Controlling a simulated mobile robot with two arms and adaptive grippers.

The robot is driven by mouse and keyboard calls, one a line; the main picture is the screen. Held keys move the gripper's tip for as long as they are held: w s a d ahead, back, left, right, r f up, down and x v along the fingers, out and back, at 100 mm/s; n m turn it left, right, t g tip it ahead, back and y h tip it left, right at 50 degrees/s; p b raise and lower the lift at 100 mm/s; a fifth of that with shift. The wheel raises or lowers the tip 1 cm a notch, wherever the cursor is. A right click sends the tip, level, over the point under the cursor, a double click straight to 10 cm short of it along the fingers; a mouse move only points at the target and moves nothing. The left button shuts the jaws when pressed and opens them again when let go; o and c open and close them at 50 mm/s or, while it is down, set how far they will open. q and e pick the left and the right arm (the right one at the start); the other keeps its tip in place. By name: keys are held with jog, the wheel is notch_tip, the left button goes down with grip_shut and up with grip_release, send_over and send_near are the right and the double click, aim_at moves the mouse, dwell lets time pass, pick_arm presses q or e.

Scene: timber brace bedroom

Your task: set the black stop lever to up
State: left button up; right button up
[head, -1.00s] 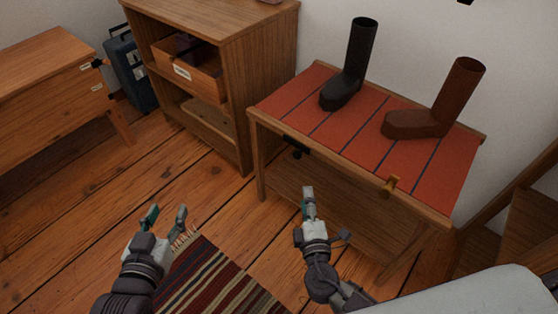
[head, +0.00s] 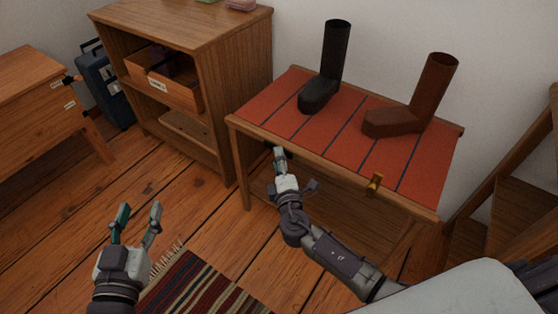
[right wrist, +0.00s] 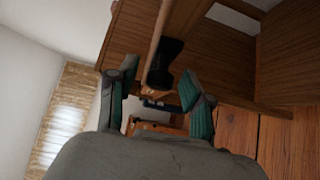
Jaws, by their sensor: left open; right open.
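The black stop lever (right wrist: 164,62) is on the front edge of the red-topped bench (head: 245,128). In the head view it is mostly hidden behind my right gripper (head: 280,155). In the right wrist view my right gripper (right wrist: 160,76) is open, with the lever in the gap between its fingertips; I cannot tell whether they touch it. The lever's exact angle is unclear. A brass lever (head: 375,184) is further right on the same bench edge. My left gripper (head: 138,212) is open and empty above the floor, well away from the bench.
A black boot (head: 325,75) and a brown boot (head: 415,110) stand on the bench. A wooden cabinet (head: 215,115) with an open drawer (head: 175,92) is to the left. A desk (head: 30,100) is far left, and a striped rug (head: 205,288) lies in front.

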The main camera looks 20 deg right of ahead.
jog(key=shift+w, duration=0.2)
grip_shut()
dwell(0.4)
